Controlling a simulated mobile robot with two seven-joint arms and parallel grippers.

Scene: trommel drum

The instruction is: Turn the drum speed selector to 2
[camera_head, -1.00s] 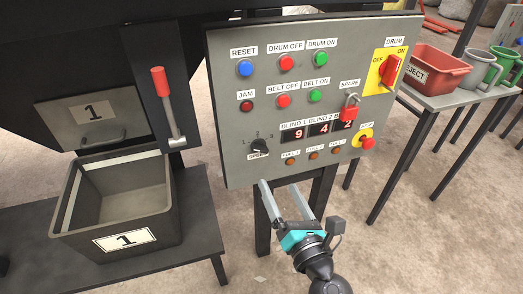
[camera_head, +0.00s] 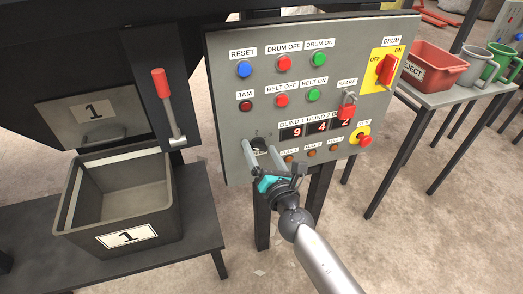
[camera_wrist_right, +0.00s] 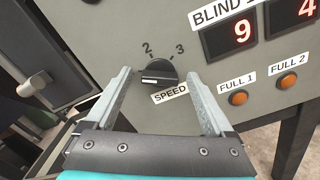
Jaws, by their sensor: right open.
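The speed selector is a black knob (camera_wrist_right: 160,72) on the grey control panel (camera_head: 222,120), above the SPEED label (camera_wrist_right: 171,93). In the right wrist view the marks 2 (camera_wrist_right: 147,48) and 3 (camera_wrist_right: 180,48) show above it; mark 1 is not visible there. A white line on the knob lies toward its left side. My right gripper (camera_head: 258,147) is open, its two fingers on either side of the knob, with a gap on each side. My left gripper is not in view.
Beside the knob are the number displays (camera_head: 318,127) and orange FULL lamps (camera_wrist_right: 238,98). Push buttons, a padlock (camera_head: 346,108), a red stop button (camera_head: 365,141) and the drum switch (camera_head: 387,69) share the panel. A grey bin (camera_head: 168,215) stands left; a red-handled lever (camera_head: 159,83) hangs above it.

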